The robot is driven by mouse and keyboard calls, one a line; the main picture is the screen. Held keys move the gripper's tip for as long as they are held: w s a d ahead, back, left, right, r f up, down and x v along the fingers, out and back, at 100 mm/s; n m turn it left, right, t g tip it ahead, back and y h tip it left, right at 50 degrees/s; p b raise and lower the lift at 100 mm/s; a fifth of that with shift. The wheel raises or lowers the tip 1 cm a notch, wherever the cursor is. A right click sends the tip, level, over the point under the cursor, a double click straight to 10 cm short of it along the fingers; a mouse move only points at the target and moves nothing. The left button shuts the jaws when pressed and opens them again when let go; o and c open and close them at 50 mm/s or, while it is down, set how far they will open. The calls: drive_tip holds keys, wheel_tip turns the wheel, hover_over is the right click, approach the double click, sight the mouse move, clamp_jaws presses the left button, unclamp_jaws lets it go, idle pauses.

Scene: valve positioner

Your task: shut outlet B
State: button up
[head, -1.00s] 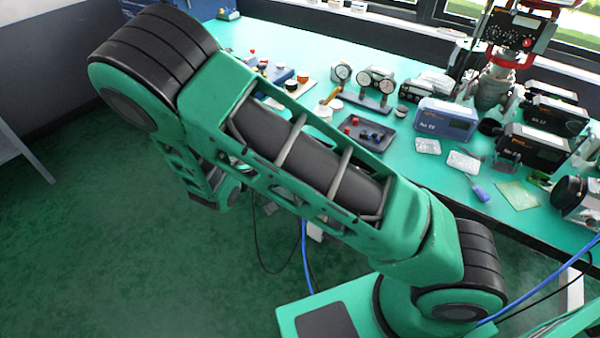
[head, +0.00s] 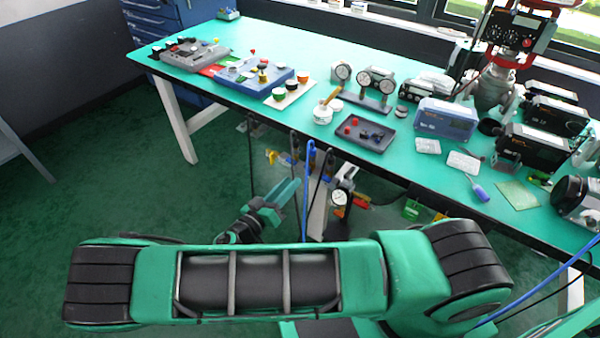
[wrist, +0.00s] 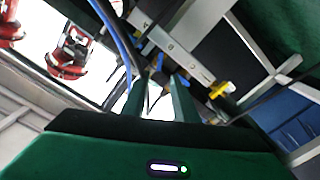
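Pipework with small valves hangs under the bench. In the head view a yellow handle (head: 271,156) sits at its left, and a round gauge (head: 341,197) with red and yellow parts beside it is further right. In the wrist view a pale bar (wrist: 172,46) carries small dark marks like letters, too small to read surely. A yellow handle (wrist: 219,90) is near its lower end. I cannot tell which valve is outlet B. My gripper (head: 284,198) is below the bench edge, near the pipework; in the wrist view its fingers (wrist: 165,80) are apart, with nothing clearly between them.
The green bench (head: 310,55) stands above and behind, its front edge over the pipework. A blue hose (head: 306,165) and dark cables hang close to my gripper. A pale bench leg (head: 180,125) is left. The floor (head: 120,190) at left is clear.

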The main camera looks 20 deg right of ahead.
sight(305, 168)
drive_tip(key=x, duration=0.7)
drive_tip(key=shift+c, duration=0.4)
clamp_jaws()
